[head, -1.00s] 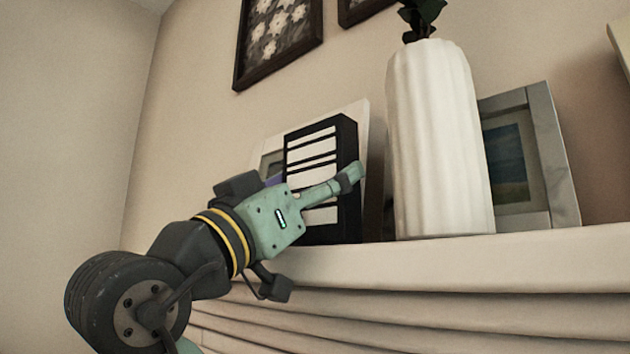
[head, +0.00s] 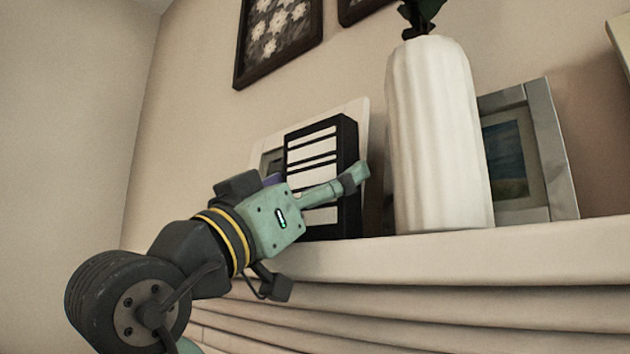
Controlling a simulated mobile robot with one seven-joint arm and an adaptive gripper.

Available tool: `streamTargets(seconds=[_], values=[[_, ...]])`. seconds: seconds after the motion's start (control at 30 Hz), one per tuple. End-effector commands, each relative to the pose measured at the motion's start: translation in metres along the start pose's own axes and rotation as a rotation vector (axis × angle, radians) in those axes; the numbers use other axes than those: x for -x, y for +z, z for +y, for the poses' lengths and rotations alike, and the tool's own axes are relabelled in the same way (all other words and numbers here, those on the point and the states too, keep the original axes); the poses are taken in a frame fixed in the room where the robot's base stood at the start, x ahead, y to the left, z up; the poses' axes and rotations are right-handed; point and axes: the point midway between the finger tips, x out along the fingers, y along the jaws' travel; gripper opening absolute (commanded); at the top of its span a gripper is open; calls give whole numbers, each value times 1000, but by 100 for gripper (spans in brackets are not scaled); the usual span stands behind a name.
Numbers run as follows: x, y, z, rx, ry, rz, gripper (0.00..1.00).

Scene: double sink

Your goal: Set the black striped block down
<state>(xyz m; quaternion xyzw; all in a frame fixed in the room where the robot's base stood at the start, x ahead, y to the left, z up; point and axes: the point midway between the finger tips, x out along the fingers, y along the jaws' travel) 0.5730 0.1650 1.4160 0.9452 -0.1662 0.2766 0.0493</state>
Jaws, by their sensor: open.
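The black striped block (head: 347,150), black with white stripes on its front face, stands upright on the white ledge (head: 420,258). My gripper (head: 352,180) is at the block, with one green finger crossing in front of its striped face and the fingertip near its right edge. The jaws are open. The other finger is hidden, and I cannot tell whether the visible finger touches the block. The lower left part of the block is hidden behind my gripper.
A tall white fluted vase (head: 435,140) with a dark plant stands close to the right of the block. A grey picture frame (head: 550,150) leans behind the vase. A white frame (head: 362,112) leans behind the block. Dark frames (head: 277,40) hang on the wall above.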

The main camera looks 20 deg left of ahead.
Motion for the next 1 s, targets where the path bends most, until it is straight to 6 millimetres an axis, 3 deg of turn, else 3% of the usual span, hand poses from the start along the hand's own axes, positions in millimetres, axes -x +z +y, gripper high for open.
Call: streamTargets(seconds=[0.1,0.5,0.63,0.8,1.0], values=[[-4,-7,0,0,0,1,100],[83,-3,0,-2,-2,2,100],[103,-3,0,-2,-1,2,100],[116,-4,0,-1,0,0,100],[118,-5,0,0,0,0,100]])
